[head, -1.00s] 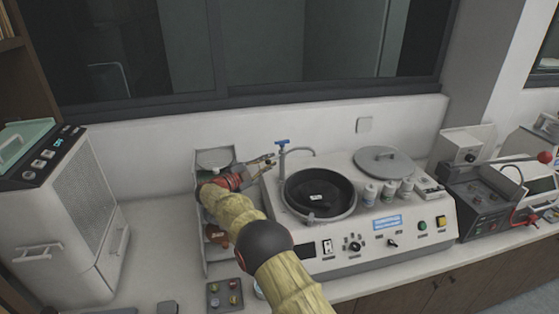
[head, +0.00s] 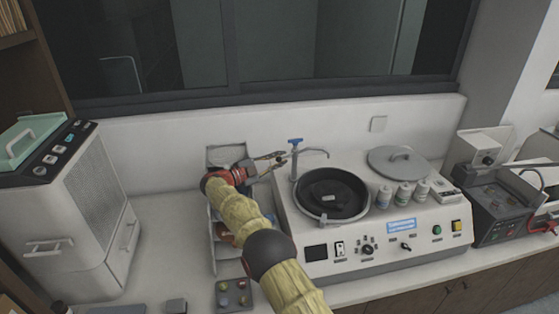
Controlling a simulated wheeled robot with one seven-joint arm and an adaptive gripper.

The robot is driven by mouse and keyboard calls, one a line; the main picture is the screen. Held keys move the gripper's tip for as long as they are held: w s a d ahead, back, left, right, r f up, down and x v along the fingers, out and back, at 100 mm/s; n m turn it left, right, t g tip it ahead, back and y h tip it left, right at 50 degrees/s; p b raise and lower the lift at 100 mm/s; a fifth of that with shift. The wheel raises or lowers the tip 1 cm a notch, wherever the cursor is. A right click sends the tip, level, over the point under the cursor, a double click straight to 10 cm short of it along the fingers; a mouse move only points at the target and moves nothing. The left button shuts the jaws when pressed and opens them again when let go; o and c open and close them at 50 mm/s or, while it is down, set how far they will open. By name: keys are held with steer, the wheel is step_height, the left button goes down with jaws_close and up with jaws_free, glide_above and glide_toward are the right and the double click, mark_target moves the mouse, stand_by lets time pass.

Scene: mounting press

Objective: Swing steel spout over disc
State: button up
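The steel spout (head: 313,153) is a thin curved pipe on a post with a blue tap handle at the back left of the polishing machine. Its arm points right, and its tip appears behind the back rim of the round black bowl. The dark disc (head: 331,196) lies in the bowl with a small pale label on it. My gripper (head: 280,157) is just left of the spout post, its fingers pointing right toward it. The fingers look parted, with nothing clearly between them. I cannot tell whether they touch the post.
A grey round lid (head: 398,160) and several white bottles (head: 403,193) stand on the machine right of the bowl. A grey rack (head: 226,156) stands behind my arm. A white cabinet machine (head: 62,205) is at left. A small tray (head: 233,295) lies at the front.

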steer(key=o, duration=0.4)
steer(key=shift+o, duration=0.2)
steer(key=v, duration=1.2)
steer(key=shift+c, duration=0.2)
